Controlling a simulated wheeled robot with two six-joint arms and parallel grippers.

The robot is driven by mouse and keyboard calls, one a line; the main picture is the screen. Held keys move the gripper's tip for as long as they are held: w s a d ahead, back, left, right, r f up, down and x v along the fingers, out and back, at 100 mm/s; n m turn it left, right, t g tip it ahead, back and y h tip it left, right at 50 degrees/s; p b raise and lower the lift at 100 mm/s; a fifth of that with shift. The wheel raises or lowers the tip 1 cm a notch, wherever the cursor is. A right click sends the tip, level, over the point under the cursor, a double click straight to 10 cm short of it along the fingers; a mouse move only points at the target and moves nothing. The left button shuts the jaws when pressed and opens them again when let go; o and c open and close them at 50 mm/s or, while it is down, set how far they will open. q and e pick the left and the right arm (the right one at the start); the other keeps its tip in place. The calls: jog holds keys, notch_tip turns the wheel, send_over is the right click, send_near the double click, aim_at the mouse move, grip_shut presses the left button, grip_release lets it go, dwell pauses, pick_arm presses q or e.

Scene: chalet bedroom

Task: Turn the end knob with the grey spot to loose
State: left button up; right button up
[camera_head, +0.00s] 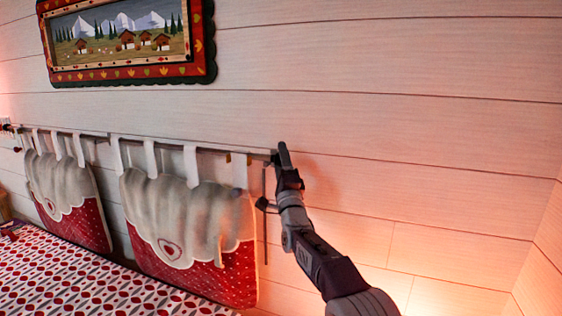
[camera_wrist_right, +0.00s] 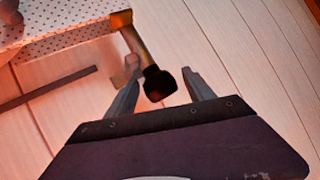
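In the right wrist view, a black end knob (camera_wrist_right: 158,83) sits on a brass-coloured bracket (camera_wrist_right: 136,42) and lies between the two fingers of my right gripper (camera_wrist_right: 161,74). The fingers are apart, with a visible gap on the knob's right side; I cannot tell whether the left finger touches it. I see no grey spot on this knob. The rail's left end (camera_head: 8,127) is small and unclear. My left gripper is out of view.
Two red and cream cushions (camera_head: 232,272) (camera_head: 92,222) hang from the rail by white tabs. A patterned red and white bed cover (camera_head: 90,275) lies below. A framed mountain picture (camera_head: 125,75) hangs above. The plank wall on the right is bare.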

jog(key=b+v, duration=0.7)
jog(key=v, duration=0.2)
jog(key=shift+b, duration=0.35)
